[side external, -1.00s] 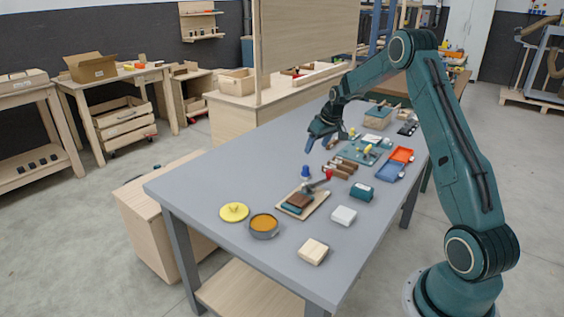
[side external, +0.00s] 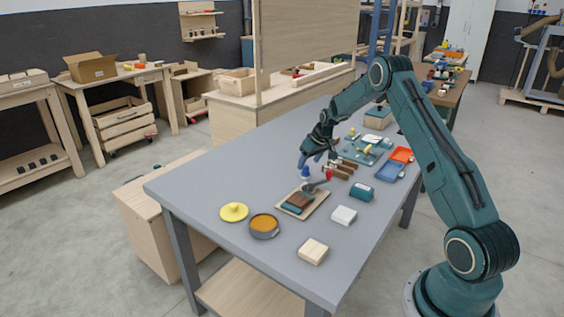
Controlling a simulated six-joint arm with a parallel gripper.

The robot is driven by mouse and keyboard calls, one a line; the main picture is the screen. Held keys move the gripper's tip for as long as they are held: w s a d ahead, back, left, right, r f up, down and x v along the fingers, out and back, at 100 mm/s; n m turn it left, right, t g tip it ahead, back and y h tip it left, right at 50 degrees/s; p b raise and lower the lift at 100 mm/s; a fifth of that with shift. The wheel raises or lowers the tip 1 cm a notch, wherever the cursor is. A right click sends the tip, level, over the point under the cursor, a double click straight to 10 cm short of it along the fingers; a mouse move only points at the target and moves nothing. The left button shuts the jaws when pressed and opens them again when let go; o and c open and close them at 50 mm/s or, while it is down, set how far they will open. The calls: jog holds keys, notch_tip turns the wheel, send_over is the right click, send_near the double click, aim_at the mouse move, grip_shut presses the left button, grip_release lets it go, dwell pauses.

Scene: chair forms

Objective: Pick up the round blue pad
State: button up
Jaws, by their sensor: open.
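A small blue piece (side external: 305,174) with a round base stands on the grey table (side external: 215,175), just behind a light wooden board (side external: 318,208). It is the one small round blue thing I can make out, and its upper part is partly hidden by my gripper. My gripper (side external: 314,162) is open and points down right above the blue piece. I cannot tell whether its fingers touch the piece or stand apart from it.
A brown block (side external: 299,201) lies on the board, with a red piece (side external: 327,174) close by. The table's left part is clear.

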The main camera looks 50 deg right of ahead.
aim_at(307, 167)
jog(key=shift+x, duration=2.6)
jog(key=shift+c, duration=0.2)
jog(key=c, duration=1)
